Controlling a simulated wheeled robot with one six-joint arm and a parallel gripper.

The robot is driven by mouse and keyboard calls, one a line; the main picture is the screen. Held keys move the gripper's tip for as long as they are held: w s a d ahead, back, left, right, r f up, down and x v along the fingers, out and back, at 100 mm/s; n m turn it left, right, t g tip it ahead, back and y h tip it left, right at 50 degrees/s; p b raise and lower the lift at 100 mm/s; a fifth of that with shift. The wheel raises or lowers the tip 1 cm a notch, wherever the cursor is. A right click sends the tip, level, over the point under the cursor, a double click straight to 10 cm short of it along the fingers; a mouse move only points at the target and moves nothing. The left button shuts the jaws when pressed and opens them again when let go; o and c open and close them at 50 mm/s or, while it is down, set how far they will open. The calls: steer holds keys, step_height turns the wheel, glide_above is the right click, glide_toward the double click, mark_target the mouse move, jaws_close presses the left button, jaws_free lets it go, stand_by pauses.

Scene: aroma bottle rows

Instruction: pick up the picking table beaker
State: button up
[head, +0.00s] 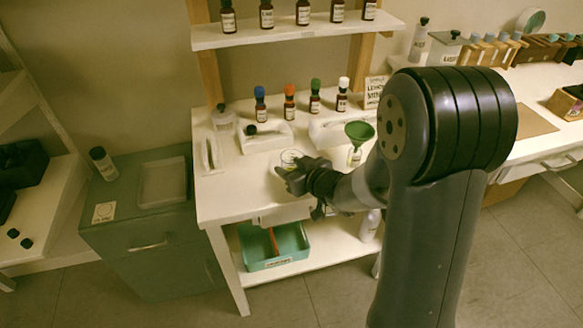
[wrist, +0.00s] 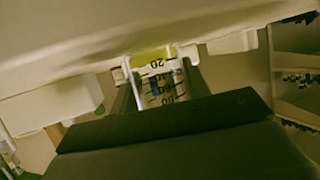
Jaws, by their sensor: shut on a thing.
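The picking table beaker (head: 290,157) is a small clear vessel at the front middle of the white table (head: 232,197). In the wrist view the beaker (wrist: 157,88) shows dark scale marks, with the figure 20 upside down, and a yellow-green band at the picture's upper end. My gripper (head: 287,168) is shut on the beaker. In the wrist view the fingers of my gripper (wrist: 158,78) press on its two sides. I cannot tell whether the beaker's base touches the table.
Four bottles with coloured caps, such as the blue-capped one (head: 260,104), stand behind. A green funnel (head: 359,131) is right of my gripper, and a clear jar (head: 222,118) is at back left. A shelf (head: 290,35) with several bottles hangs above. The table's front left is clear.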

steer(key=shift+c, duration=1.1)
